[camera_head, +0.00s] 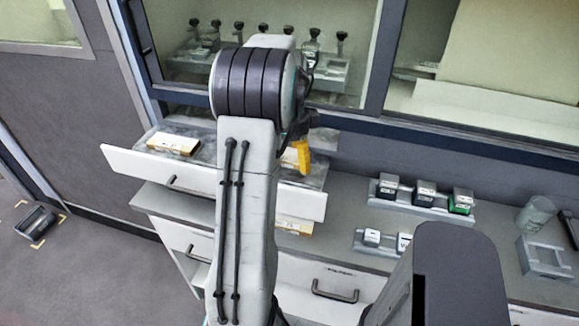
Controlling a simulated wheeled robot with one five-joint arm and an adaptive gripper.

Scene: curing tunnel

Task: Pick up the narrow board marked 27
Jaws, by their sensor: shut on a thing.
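My gripper (300,130) shows only in part, dark, to the right of my arm and over the open drawer; my arm hides the rest of it. It is shut on a narrow yellow-orange board (303,156), which hangs tilted just below it. I cannot read any mark on this board. The open drawer (150,165) has a white front and a grey inside. My arm covers the middle of the drawer.
Below the drawer's right end is another pale and yellow item (295,227). A dark tray (37,223) lies on the floor at left.

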